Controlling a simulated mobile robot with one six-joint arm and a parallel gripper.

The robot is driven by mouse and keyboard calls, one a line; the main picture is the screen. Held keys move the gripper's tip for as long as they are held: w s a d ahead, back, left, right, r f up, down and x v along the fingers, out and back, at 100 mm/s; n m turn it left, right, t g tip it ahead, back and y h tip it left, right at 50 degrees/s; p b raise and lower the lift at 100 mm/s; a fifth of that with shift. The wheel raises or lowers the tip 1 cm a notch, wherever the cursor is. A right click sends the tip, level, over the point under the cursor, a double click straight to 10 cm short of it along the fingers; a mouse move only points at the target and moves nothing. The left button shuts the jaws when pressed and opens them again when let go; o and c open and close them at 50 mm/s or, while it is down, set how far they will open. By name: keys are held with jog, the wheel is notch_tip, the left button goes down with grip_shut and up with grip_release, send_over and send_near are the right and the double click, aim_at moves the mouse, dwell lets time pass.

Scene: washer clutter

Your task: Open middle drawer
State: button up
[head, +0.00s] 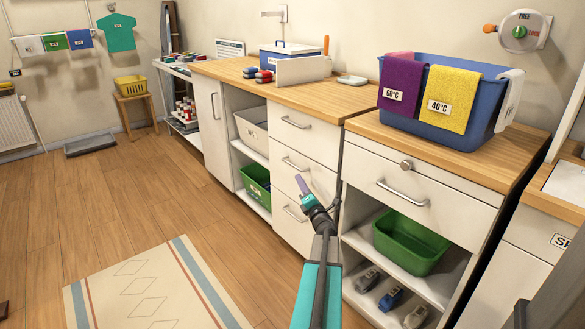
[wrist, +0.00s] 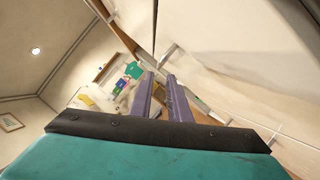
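The middle drawer (head: 318,174) is the second of three stacked white drawers under the wooden counter in the head view. Its front looks flush with the others, so it appears closed. Its bar handle (head: 294,164) is silver and horizontal. My gripper (head: 300,182) is in front of the drawer stack, just below the middle handle in the picture; the depth gap is unclear. In the wrist view my gripper's two purple fingers (wrist: 162,88) are apart with nothing between them. A white cabinet front (wrist: 225,50) fills the right, with a metal handle (wrist: 168,52) just beyond the fingertips; which handle is unclear.
The top drawer handle (head: 296,122) is above and the bottom drawer handle (head: 294,214) below. To the right, a cabinet juts forward with a wide drawer (head: 415,195) and a green basin (head: 408,245) beneath. Open floor (head: 130,200) and a rug (head: 150,295) lie left.

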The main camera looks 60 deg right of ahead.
aim_at(293, 166)
jog(key=shift+b+x, duration=0.55)
jog(key=shift+x, duration=4.8)
grip_shut()
